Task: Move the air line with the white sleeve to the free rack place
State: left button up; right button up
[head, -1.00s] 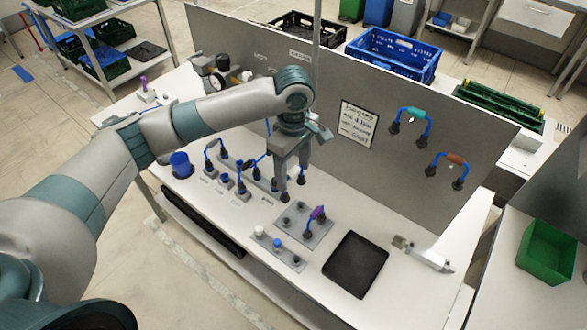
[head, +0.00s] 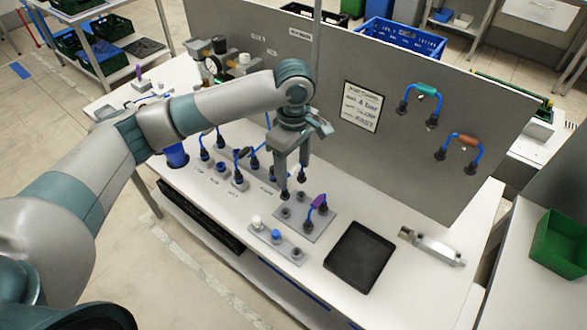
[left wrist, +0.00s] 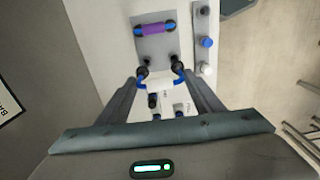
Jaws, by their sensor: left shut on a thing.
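The air line with the white sleeve (left wrist: 160,84) shows in the left wrist view, with blue hose and black ends at both sides. My left gripper (head: 293,190) is shut on it; in the head view the fingers largely hide the sleeve. The gripper is over the table, just behind a grey plate (head: 322,231) with dark sockets. An air line with a purple sleeve (head: 318,202) stands on that plate, and it also shows in the left wrist view (left wrist: 154,30). Other sockets on the plate are empty. My right gripper is not in view.
A strip with white, blue and dark knobs (head: 276,236) lies in front of the plate. A black tray (head: 359,257) is to its right. Several blue lines stand in a row at left. Teal-sleeved (head: 427,90) and brown-sleeved (head: 464,139) lines hang on the grey panel (head: 400,165).

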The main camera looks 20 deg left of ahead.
pick_arm(q)
notch_tip(320, 180, down, 5)
jog(key=shift+r+b, duration=0.2)
jog(key=shift+b, duration=1)
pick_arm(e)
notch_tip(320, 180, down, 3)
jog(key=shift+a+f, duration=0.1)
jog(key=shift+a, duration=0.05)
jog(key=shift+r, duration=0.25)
pick_arm(q)
jog(key=shift+p, duration=0.55)
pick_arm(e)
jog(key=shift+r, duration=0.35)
pick_arm(q)
jog(key=shift+p, duration=0.4)
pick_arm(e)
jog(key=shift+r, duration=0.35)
pick_arm(q)
jog(key=shift+f+p, duration=0.1)
jog(key=shift+p, duration=0.65)
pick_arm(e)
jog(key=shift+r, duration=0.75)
